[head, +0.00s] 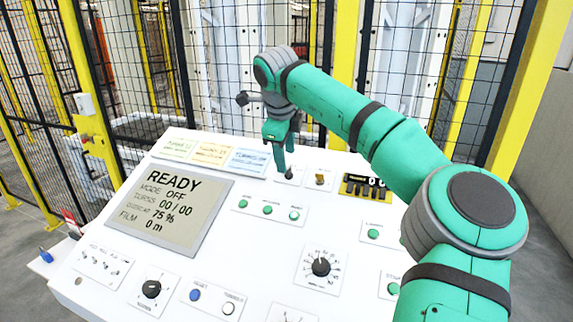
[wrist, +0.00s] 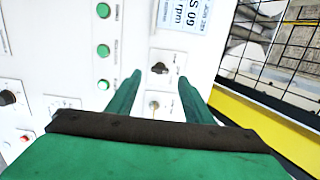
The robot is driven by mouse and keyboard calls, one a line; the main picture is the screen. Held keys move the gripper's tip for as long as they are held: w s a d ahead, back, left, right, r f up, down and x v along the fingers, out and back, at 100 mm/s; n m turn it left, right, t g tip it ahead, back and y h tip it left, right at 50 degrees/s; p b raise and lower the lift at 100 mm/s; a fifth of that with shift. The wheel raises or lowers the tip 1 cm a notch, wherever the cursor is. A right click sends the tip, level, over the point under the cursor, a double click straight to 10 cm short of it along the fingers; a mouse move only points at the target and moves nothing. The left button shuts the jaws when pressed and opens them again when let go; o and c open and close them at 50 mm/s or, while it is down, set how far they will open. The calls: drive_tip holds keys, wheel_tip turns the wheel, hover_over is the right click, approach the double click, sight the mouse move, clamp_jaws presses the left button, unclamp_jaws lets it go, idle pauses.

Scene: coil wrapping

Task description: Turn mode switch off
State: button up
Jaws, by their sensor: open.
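A small black rotary switch (head: 289,174) sits on the upper part of the white sloping panel; its label is too small to read, so I cannot be sure it is the mode switch. In the wrist view the black switch (wrist: 158,69) lies between the fingertips, just beyond them. My gripper (head: 284,164) points down at the panel, open and empty, close over this switch; whether it touches cannot be told. The grey display (head: 170,212) reads READY and MODE: OFF.
A brass key switch (head: 320,178) sits right beside the black one, with a dark counter block (head: 366,187) further right. Green buttons (head: 267,210) lie below. A larger dial (head: 320,266) is lower on the panel. Yellow-posted mesh fencing (head: 350,60) stands behind.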

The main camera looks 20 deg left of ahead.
drive_tip(key=v, duration=0.5)
drive_tip(key=shift+s, duration=0.1)
idle(0.4)
